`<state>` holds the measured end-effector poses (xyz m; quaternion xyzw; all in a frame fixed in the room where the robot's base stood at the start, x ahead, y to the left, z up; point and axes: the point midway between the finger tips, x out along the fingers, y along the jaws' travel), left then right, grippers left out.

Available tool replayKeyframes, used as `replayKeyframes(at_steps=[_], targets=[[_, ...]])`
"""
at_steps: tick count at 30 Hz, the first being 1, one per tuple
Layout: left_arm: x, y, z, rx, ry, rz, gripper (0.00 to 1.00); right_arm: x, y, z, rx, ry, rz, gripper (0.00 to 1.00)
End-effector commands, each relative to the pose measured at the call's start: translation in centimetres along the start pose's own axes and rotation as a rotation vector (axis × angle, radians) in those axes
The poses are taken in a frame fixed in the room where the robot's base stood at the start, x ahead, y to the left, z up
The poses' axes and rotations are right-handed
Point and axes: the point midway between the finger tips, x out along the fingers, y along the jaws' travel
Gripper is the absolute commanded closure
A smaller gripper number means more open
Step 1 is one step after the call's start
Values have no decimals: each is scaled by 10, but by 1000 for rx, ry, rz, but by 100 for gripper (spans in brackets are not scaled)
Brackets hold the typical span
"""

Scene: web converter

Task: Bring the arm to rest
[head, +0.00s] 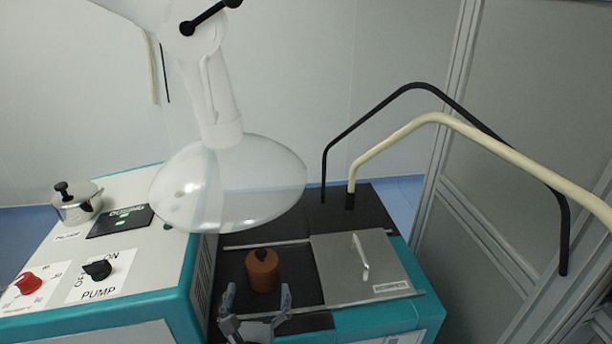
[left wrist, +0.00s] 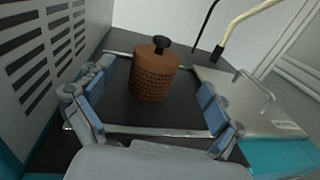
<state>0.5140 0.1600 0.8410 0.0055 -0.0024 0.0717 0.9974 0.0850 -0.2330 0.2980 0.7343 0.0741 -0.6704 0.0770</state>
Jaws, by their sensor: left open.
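My left gripper (head: 256,312) comes up from the bottom edge in the head view, at the front of the dark recess between the control cabinet and the metal lid. Its fingers are apart and nothing is between the fingertips. In the left wrist view the left gripper (left wrist: 150,105) also shows open, with blue pads on both sides. A brown perforated cylinder (head: 263,272) with a black knob stands upright on the dark surface just beyond the fingers. It also shows in the left wrist view (left wrist: 154,82), apart from both fingers. My right gripper is not in view.
A white control cabinet (head: 140,262) with knobs and a small metal pot (head: 76,204) stands left. A metal lid (head: 352,277) with a handle lies right of the cylinder. A clear dome (head: 230,185) hangs above. Black and cream bent tubes (head: 440,119) rise at the right.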

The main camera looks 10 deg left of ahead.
Motion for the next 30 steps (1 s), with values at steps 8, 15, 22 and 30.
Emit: replayKeyframes(at_steps=[8,15,22,30], targets=[[-32,-46,50,612,-270,-271,7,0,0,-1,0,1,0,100],[-106,-97,11,1551,-534,-710,7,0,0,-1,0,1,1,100],[-168,-52,-73,2246,-591,-1203,7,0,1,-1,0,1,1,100],[-214,34,-113,-2599,489,1694,7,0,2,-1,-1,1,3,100]])
